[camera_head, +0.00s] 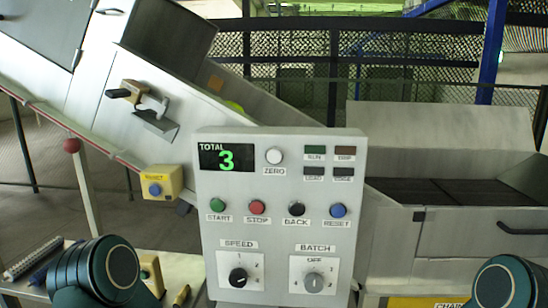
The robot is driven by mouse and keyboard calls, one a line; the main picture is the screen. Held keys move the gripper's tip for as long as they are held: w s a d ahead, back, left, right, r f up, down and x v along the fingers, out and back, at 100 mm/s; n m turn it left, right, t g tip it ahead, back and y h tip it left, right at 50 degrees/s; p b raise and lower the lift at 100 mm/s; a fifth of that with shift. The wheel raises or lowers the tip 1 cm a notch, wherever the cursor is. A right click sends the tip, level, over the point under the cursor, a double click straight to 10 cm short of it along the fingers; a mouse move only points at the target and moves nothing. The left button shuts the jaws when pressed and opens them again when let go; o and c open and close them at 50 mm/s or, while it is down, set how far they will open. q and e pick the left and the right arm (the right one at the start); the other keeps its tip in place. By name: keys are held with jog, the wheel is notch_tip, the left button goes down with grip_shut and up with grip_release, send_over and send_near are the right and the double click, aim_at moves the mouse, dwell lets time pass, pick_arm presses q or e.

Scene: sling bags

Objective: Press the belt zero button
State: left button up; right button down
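The grey control panel (277,232) stands upright in the middle of the view. The white ZERO button (274,156) is near its top, right of the display (227,158), which reads TOTAL 3 in green. Below are the green START (218,205), red STOP (257,207), black BACK (296,208) and blue RESET (338,210) buttons. Dark green rounded parts of my arms show at the bottom left and bottom right. Neither gripper's fingers show, and nothing of mine touches the panel.
SPEED (238,277) and BATCH (313,282) knobs sit low on the panel. A yellow box with a blue button (155,189) is at left beside the sloping conveyor. A metal bin (450,190) stands at right. The space before the panel's upper face looks clear.

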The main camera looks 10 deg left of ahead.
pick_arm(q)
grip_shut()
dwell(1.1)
